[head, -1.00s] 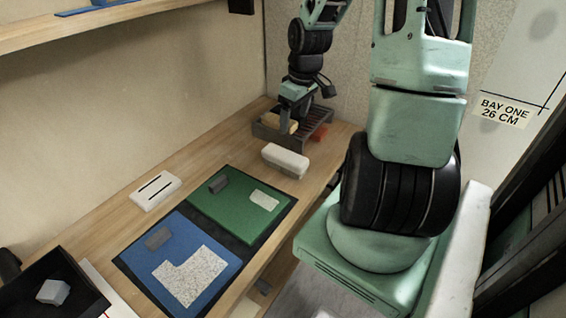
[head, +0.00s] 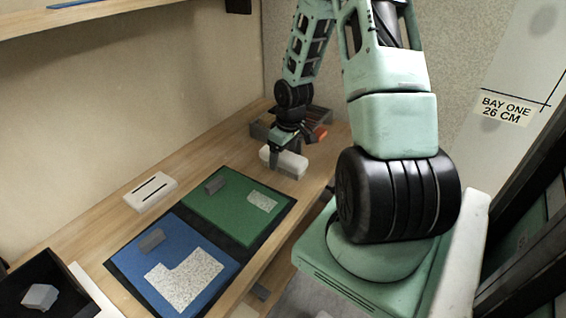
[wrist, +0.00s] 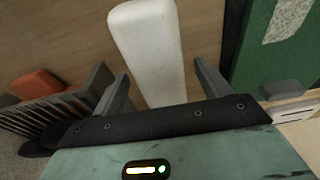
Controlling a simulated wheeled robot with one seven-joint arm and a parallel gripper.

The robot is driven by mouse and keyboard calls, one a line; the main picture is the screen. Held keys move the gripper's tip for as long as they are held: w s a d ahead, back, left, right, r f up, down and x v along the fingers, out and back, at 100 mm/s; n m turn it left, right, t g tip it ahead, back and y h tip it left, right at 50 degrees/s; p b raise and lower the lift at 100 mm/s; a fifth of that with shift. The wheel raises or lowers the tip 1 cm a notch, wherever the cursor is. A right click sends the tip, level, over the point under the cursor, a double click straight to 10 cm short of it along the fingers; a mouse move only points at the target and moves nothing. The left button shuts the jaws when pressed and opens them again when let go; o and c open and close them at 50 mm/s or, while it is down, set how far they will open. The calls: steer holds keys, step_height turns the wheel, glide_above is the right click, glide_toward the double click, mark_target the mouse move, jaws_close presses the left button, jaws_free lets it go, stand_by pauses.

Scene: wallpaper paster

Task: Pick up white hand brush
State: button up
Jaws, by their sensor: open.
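The white hand brush (head: 285,164) lies on the wooden bench, between a dark slotted rack and the green panel. It also shows in the wrist view as a long white rounded body (wrist: 148,45). My gripper (head: 288,150) is open just above and around it in the head view. In the wrist view my open gripper (wrist: 160,76) has one finger on each side of the brush's white body, with bare bench visible beside both. No grip shows. The brush's underside is hidden.
The dark slotted rack (wrist: 70,108) with an orange-red piece (wrist: 38,84) stands left of the brush in the wrist view. The green panel (head: 232,218) and blue panel (head: 205,262) lie nearby. A white slotted block (head: 150,192) sits toward the wall; a black box (head: 60,272) is at lower left.

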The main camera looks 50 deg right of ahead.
steer(key=shift+w+f, duration=0.2)
steer(key=shift+f, duration=0.9)
steer(key=c, duration=1.2)
steer(key=shift+c, duration=0.2)
steer(key=shift+r, duration=0.15)
step_height(320, 180, up, 10)
steer(key=shift+f+p, duration=0.1)
steer(key=shift+p, duration=0.55)
